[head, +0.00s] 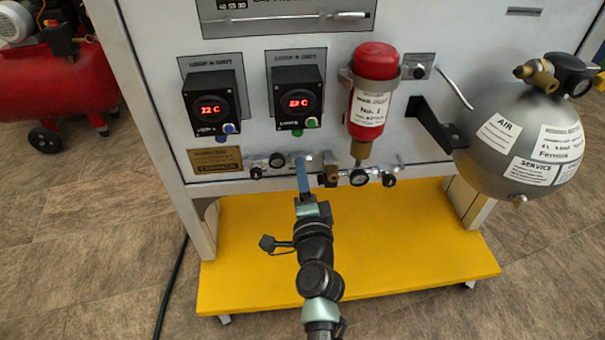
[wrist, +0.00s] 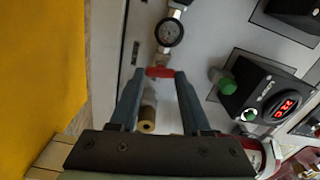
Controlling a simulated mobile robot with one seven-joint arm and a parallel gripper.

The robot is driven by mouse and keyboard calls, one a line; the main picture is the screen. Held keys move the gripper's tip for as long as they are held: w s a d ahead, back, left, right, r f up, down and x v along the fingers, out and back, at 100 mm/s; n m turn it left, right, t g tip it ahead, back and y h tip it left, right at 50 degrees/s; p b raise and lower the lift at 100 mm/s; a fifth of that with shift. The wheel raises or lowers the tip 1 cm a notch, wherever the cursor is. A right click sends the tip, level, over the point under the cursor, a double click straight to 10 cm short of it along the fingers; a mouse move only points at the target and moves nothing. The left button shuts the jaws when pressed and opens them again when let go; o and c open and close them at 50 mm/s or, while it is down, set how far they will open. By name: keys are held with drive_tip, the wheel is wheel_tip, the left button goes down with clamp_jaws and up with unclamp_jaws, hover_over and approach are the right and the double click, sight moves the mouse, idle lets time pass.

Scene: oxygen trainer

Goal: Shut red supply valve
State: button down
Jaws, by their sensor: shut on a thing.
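The red supply valve shows as a small red handle (wrist: 160,72) on the pipework in the wrist view. My gripper (wrist: 160,77) has its two fingers on either side of this handle, with the fingertips shut on it. In the head view, my gripper (head: 302,162) reaches the pipe row low on the white panel, and the red handle is hidden there. A brass fitting (wrist: 148,127) shows between the fingers in the wrist view, nearer to the palm. I cannot tell how far the valve is turned.
A gauge (wrist: 169,32) sits just beyond the handle. A red cylinder (head: 372,105) hangs right of my gripper, with a grey sphere (head: 500,150) farther right. Two black display units (head: 297,97) are above. A yellow base (head: 400,250) lies below. A red compressor (head: 45,85) stands at left.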

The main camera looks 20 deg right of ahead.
drive_tip(key=shift+m, duration=0.9)
drive_tip(key=shift+c, duration=1.8)
unclamp_jaws()
drive_tip(key=p+v, duration=0.3)
drive_tip(key=v, duration=1)
